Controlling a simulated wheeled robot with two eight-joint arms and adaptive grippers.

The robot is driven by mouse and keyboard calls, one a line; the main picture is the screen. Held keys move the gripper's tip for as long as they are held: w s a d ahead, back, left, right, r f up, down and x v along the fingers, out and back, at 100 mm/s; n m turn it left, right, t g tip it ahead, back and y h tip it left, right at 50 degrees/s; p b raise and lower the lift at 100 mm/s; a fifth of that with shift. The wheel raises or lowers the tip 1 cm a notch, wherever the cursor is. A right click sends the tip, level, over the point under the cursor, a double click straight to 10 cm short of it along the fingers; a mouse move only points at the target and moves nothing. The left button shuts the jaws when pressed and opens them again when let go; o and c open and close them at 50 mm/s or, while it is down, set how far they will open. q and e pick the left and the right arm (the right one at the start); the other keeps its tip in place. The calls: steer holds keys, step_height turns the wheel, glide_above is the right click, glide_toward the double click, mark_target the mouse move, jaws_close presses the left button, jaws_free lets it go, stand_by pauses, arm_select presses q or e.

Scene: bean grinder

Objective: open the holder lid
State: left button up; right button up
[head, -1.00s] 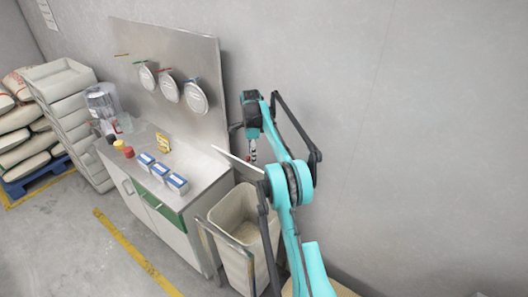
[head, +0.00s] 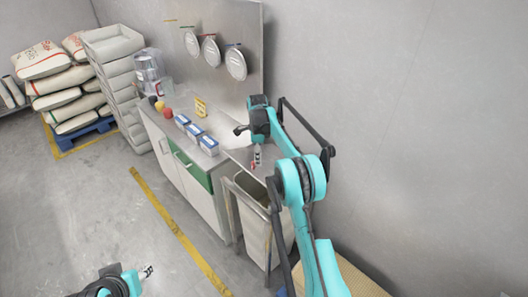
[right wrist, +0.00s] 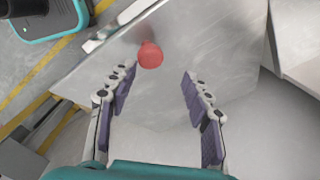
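The holder is a tall pale bin (head: 262,236) at the right end of the cabinet, with its top opening partly visible. Its grey metal lid (head: 242,156) appears raised and tilted at the back of the opening, partly hidden by my right arm. In the right wrist view the lid (right wrist: 190,50) fills the middle, with a round red knob (right wrist: 150,54) on its face. My right gripper (head: 257,161) is beside the lid. In the wrist view its fingers (right wrist: 158,76) are apart, with the knob just beyond the tips. My left gripper (head: 148,271) is low over the floor, too small to read.
The cabinet (head: 186,180) with a green drawer front carries blue-and-white boxes (head: 195,132), a yellow sign (head: 201,107) and a grinder (head: 149,70). Round discs (head: 236,64) hang on the back panel. Stacked crates and sacks stand left. Floor in front is clear.

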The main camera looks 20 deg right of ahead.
steer(key=shift+a+f, duration=0.1)
steer(key=shift+f, duration=0.1)
steer(key=w+d+r+p, duration=0.1)
steer(key=d+r+p, duration=0.2)
steer(key=r+p, duration=0.3)
steer(key=shift+d+r, duration=0.15)
steer(key=shift+r, duration=0.95)
steer(key=shift+w, duration=0.1)
stand_by(0.4)
